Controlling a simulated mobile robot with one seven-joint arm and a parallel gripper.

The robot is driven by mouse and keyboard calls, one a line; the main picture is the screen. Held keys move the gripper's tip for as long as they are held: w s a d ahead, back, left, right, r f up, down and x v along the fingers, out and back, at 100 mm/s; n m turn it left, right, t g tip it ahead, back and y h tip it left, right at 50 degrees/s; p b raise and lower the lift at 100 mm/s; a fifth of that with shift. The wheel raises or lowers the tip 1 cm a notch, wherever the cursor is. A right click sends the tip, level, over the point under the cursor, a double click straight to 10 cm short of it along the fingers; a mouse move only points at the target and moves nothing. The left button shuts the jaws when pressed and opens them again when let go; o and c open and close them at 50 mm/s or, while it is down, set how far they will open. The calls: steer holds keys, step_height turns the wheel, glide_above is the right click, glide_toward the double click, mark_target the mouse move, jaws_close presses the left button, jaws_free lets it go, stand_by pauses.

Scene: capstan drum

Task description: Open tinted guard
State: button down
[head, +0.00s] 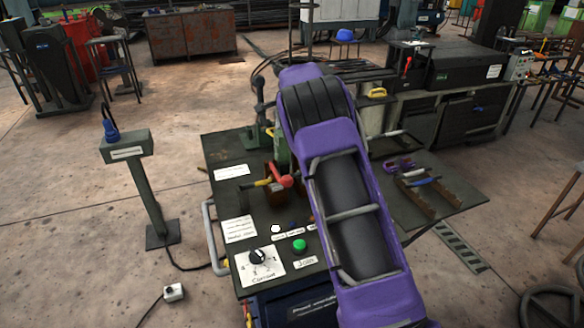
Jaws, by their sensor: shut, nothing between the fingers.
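My purple arm (350,210) rises from the bottom right across the middle of the head view and covers much of the machine. My gripper is not visible; no fingertips show around the arm. I cannot make out a tinted guard for certain; it may be hidden behind the arm. The dark machine table (225,150) shows on both sides of the arm. A green upright part (281,150) stands just left of the arm, partly covered. A red-ended lever (285,182) and a yellow handle (255,184) sit in front of it.
A dial plate (275,270) and a green button (299,245) are at the table's front left. Brown angled parts (410,195) lie on the right side. A pedestal (150,195) stands left, with open floor around it. Benches stand behind at right.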

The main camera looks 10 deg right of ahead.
steer(key=v, duration=0.6)
steer(key=shift+r, duration=0.25)
